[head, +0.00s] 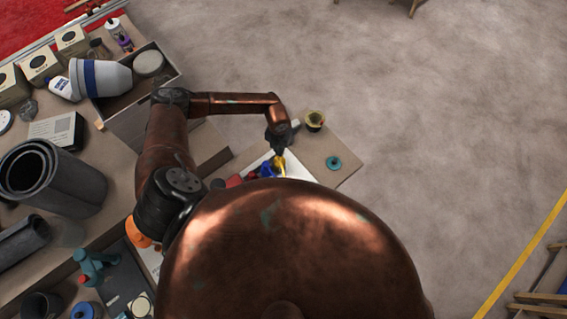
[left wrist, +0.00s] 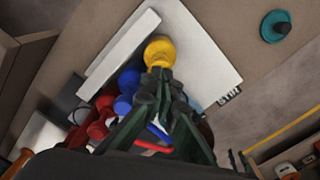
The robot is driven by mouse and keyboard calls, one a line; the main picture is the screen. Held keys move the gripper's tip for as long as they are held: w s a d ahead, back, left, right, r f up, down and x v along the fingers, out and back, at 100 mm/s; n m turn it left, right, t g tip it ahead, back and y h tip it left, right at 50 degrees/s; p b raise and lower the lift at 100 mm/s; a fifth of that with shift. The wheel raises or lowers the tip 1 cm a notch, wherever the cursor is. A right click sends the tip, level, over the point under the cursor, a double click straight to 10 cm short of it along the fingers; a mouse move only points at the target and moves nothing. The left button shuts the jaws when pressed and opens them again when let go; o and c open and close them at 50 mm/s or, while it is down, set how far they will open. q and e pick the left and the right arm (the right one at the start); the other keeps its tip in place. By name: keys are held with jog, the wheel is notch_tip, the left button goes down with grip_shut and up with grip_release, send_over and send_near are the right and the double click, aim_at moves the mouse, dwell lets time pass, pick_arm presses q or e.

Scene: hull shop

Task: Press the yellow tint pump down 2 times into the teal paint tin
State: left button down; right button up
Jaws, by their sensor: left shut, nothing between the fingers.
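The yellow tint pump (head: 280,162) stands on a white board at the small table, beside a blue pump (head: 266,171) and a red one. In the left wrist view the round yellow pump top (left wrist: 160,51) is just beyond my fingertips. My left gripper (head: 279,148) is shut and empty, right at the yellow pump; I cannot tell whether it touches. Its closed fingers show in the left wrist view (left wrist: 159,76). A round teal piece with a dark knob (head: 334,162) lies to the right; I cannot tell whether it belongs to the teal tin. No teal tin is clearly visible under the pump. My right gripper is out of view.
A dark pot with a yellowish top (head: 314,121) stands near the table's back corner. A white block (left wrist: 122,52) lies beside the pumps. The left bench holds a wooden crate (head: 143,110), grey rolls (head: 80,185) and boxes.

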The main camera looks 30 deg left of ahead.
pick_arm(q)
jog(key=shift+f+b, duration=0.6)
jog(key=shift+f, duration=0.35)
jog(key=shift+r, duration=0.15)
jog(key=shift+r+p, duration=1.4)
jog(key=shift+r, duration=0.15)
jog(key=shift+f, duration=0.1)
